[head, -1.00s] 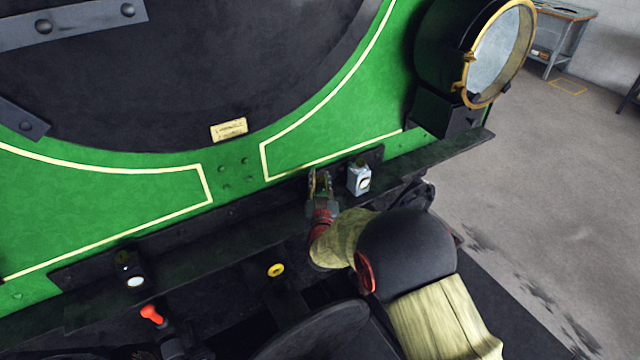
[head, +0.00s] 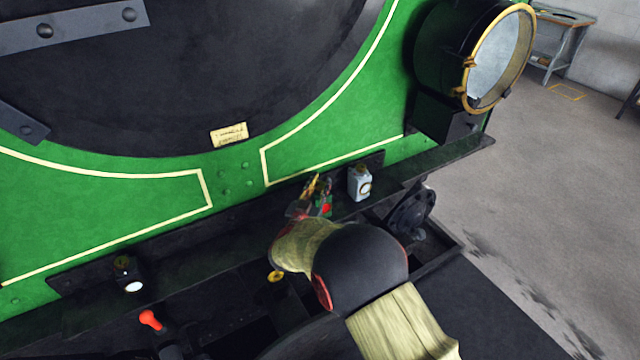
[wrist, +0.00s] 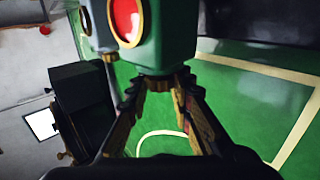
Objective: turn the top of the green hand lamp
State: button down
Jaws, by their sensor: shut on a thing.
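My gripper (wrist: 157,88) is shut on this top, one finger on each side. In the head view my gripper (head: 313,187) is at the lamp's upper end.
A white lamp (head: 360,183) stands close on the right. A black lamp (head: 128,275) is at the far left of the shelf. A large brass-rimmed headlight (head: 499,58) is at upper right.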

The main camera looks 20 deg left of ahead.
jog(key=c, duration=1.6)
grip_release()
jog(key=shift+c, duration=0.2)
jog(key=shift+o, duration=0.5)
jog(key=s, duration=1.2)
